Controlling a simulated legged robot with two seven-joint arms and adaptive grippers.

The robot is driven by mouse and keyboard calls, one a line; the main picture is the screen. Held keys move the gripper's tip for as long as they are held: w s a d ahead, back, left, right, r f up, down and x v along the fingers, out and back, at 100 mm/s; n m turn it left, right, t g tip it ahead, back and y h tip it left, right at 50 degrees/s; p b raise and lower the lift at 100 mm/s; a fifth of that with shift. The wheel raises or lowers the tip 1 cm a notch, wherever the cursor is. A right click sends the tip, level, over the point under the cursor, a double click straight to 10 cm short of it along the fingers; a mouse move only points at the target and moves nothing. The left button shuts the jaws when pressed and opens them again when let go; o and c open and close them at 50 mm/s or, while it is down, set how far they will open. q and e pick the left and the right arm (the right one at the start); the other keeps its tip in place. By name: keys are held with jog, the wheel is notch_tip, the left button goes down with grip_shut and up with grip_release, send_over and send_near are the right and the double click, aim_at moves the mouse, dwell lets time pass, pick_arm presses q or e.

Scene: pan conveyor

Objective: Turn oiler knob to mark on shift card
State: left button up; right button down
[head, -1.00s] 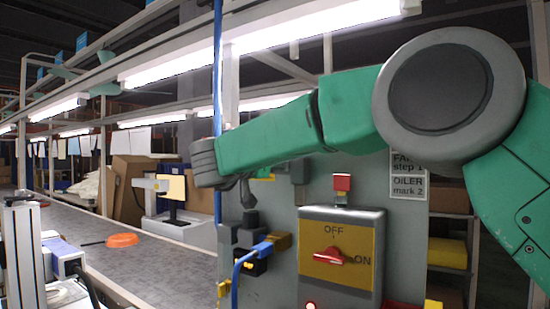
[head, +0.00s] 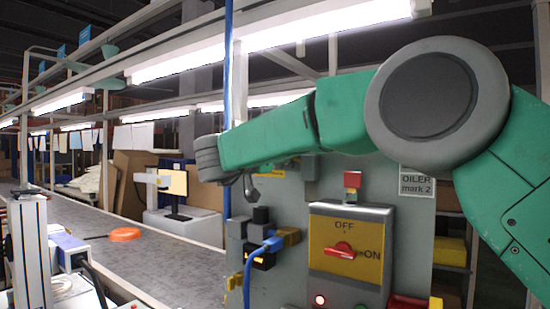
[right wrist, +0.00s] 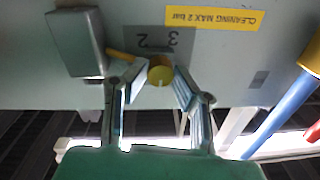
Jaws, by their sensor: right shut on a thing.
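The shift card (head: 417,183), partly hidden behind my right arm, shows "OILER mark 2". The oiler knob (right wrist: 160,75) is a round yellow knob in front of a grey scale plate (right wrist: 180,40) in the right wrist view. Marks 3 and 2 show upside down above it; the rest of the scale is hidden. A yellow bar (right wrist: 122,56) sticks out to the left of the knob. My right gripper (right wrist: 160,78) is shut on the knob, one finger on each side. The right gripper (head: 250,188) is small and dark in the head view, where the knob is hidden. My left gripper is not in view.
A yellow panel with a red OFF/ON switch (head: 343,250) is on the grey board below my arm. A blue pipe (head: 228,80) runs vertically beside the board. A conveyor (head: 165,262) with an orange pan (head: 124,234) lies left. A yellow cleaning label (right wrist: 213,16) is near the knob.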

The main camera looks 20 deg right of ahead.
jog(key=shift+d, duration=0.15)
jog(key=shift+m, duration=0.4)
jog(key=shift+w+m+g+h+b, duration=0.1)
jog(key=shift+m+g+h+b, duration=0.15)
jog(key=shift+m+b, duration=4.7)
jog(key=shift+m+g+h+b, duration=0.2)
jog(key=shift+m+b, duration=0.85)
jog(key=shift+m, duration=7.8)
